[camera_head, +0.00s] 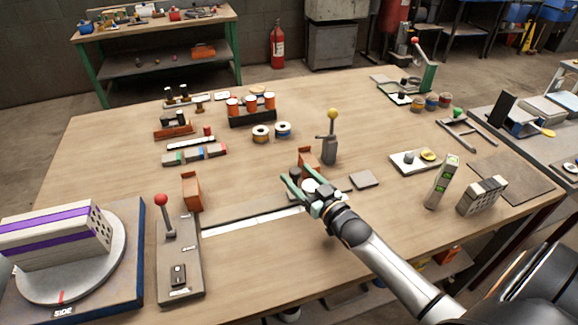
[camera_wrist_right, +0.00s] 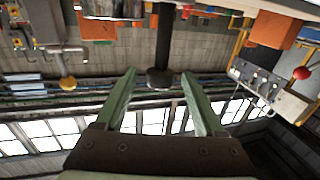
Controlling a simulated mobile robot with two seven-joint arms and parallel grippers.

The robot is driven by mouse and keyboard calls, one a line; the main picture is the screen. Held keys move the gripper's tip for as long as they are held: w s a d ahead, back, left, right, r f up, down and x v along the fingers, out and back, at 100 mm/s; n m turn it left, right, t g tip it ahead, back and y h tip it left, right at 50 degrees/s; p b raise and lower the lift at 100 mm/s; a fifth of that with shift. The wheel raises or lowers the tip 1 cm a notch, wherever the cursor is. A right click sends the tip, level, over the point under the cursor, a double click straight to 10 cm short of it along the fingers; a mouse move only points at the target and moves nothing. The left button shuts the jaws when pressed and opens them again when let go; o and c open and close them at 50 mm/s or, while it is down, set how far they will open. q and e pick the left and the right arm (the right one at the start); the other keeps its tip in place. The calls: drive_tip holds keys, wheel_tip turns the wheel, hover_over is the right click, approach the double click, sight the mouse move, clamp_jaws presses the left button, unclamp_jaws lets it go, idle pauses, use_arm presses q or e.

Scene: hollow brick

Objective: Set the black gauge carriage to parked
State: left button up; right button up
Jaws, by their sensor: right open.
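The slide track (camera_head: 250,217) runs along the table between two orange end blocks, one on the left (camera_head: 192,191) and one on the right (camera_head: 308,158). A dark round knob (camera_head: 296,173), seemingly the black gauge carriage's handle, is at the track's right end by the right block. In the wrist view the black knob (camera_wrist_right: 160,78) on its post shows between my right fingertips, with a gap on either side. My right gripper (camera_head: 300,181) is open. The carriage's lower body is mostly hidden by the gripper. My left gripper is not in view.
A yellow-knobbed lever (camera_head: 331,143) stands close behind the right gripper. A red-knobbed lever box (camera_head: 180,255) stands left of the track, near a turntable (camera_head: 70,270). A flat grey plate (camera_head: 363,179) lies right of the gripper. Table in front of the track is clear.

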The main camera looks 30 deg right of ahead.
sight(291, 169)
drive_tip(key=shift+w+a, duration=0.1)
drive_tip(key=shift+w, duration=2.3)
drive_tip(key=shift+c, duration=0.3)
clamp_jaws()
